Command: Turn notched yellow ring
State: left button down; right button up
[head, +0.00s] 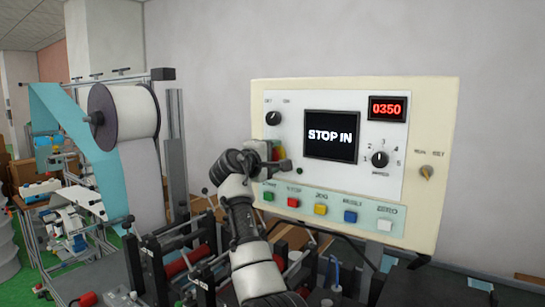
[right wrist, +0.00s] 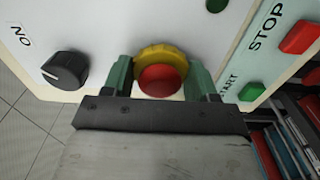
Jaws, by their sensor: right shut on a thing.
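The notched yellow ring (right wrist: 163,54) sits around a red mushroom button (right wrist: 160,80) on the white control panel, seen close in the right wrist view. In the head view the red button (head: 277,153) shows only partly, behind my right gripper (head: 282,166). In the right wrist view my right gripper (right wrist: 163,82) has one green finger on each side of the ring and is shut on it. The ring's notches are hard to make out. My left gripper is in neither view.
The panel (head: 448,110) carries a black knob (head: 273,118), a screen (head: 332,136) reading "STOP IN", a red 0350 display (head: 389,108) and a row of coloured buttons. A machine with rollers and a large white spool (head: 130,113) stands left of my right arm.

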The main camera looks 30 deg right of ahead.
jog(key=shift+f, duration=0.15)
jog(key=m+b, duration=0.2)
jog(key=m, duration=0.1)
jog(key=shift+f+m, duration=0.1)
jog(key=shift+m, duration=0.3)
jog(key=shift+m+b, duration=1.05)
jog(key=shift+m, duration=1.35)
